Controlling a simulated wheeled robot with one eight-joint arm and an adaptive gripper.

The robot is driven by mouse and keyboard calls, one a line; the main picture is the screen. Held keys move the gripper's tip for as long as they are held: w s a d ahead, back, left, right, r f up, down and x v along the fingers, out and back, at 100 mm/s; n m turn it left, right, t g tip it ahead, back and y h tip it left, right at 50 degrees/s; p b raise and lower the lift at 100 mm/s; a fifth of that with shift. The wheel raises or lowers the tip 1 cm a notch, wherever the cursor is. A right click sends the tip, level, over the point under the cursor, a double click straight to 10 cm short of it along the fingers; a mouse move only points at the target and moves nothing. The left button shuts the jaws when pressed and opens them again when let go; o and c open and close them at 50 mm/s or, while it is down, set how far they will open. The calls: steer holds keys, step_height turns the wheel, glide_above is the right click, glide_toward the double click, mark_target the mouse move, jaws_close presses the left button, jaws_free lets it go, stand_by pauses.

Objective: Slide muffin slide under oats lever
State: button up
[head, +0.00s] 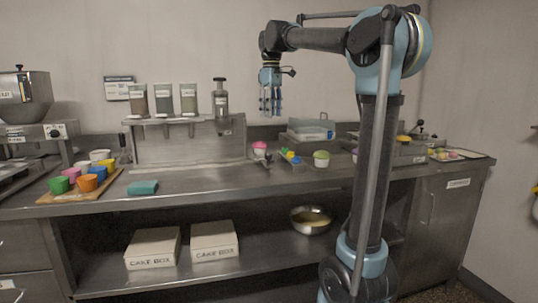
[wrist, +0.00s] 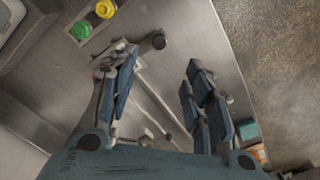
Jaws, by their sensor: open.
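My gripper (head: 270,112) hangs fingers-down, high above the counter and right of the dispenser shelf. It is open; in the wrist view (wrist: 160,85) nothing sits between the fingers. The dispensers (head: 164,100) are clear canisters on a steel stand (head: 190,146); their labels are too small to read, so I cannot tell which is oats or make out its lever.
Coloured cups on a board (head: 82,188) and a teal block (head: 142,187) stand at the left. A small tray of coloured pieces (head: 291,157) and a scale-like box (head: 310,132) are at the right. The counter front between them is clear.

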steer(key=f, duration=1.1)
steer(key=a+f, duration=0.1)
steer(key=f, duration=0.5)
steer(key=shift+w, duration=0.3)
steer(key=shift+r, duration=0.1)
steer(key=shift+d, duration=0.1)
jaws_close()
